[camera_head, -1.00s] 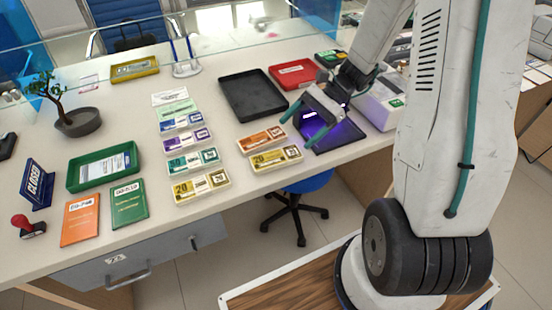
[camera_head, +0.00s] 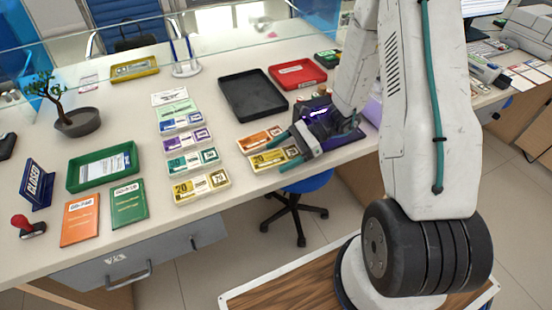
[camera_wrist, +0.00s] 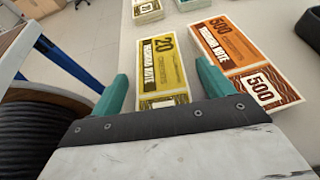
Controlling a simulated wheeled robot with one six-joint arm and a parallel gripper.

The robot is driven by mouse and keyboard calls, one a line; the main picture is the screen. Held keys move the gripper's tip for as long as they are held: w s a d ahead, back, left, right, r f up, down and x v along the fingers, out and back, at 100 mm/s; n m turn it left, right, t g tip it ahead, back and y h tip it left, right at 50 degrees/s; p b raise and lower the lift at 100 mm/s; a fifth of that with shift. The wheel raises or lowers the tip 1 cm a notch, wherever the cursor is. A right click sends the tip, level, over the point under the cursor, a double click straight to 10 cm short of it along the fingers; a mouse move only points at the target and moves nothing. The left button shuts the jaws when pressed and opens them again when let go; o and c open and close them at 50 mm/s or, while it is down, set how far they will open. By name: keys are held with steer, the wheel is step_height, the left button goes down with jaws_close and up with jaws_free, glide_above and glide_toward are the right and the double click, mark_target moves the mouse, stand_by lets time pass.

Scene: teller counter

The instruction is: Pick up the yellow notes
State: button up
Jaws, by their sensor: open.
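A stack of yellow 20 notes (camera_head: 270,160) lies on the counter near its front edge, and it shows in the wrist view (camera_wrist: 160,62). My gripper (camera_head: 288,150) is open above its right end. In the wrist view my teal fingers (camera_wrist: 162,78) stand on either side of the stack's near end, which the gripper body partly hides. I cannot tell how high the fingers are above the counter. A second stack of yellow 20 notes (camera_head: 201,187) lies farther left at the front edge.
Orange 500 notes (camera_head: 261,139) lie close behind the nearer yellow stack, close to one finger. Green notes (camera_head: 192,161), purple notes (camera_head: 187,140) and blue notes (camera_head: 185,122) lie to the left. A black tray (camera_head: 252,95) and a red tray (camera_head: 297,74) stand behind.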

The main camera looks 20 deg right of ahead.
mark_target(281, 156)
steer(key=shift+a, duration=0.15)
steer(key=c, duration=1.1)
steer(key=shift+r, duration=0.1)
steer(key=shift+r, duration=0.2)
step_height(281, 156, up, 3)
steer(key=s+d, duration=0.3)
steer(key=s, duration=0.4)
steer(key=s+d+r, duration=0.1)
steer(key=s+d, duration=0.3)
steer(key=s, duration=0.3)
steer(key=shift+s+r, duration=0.15)
steer(key=shift+s, duration=0.15)
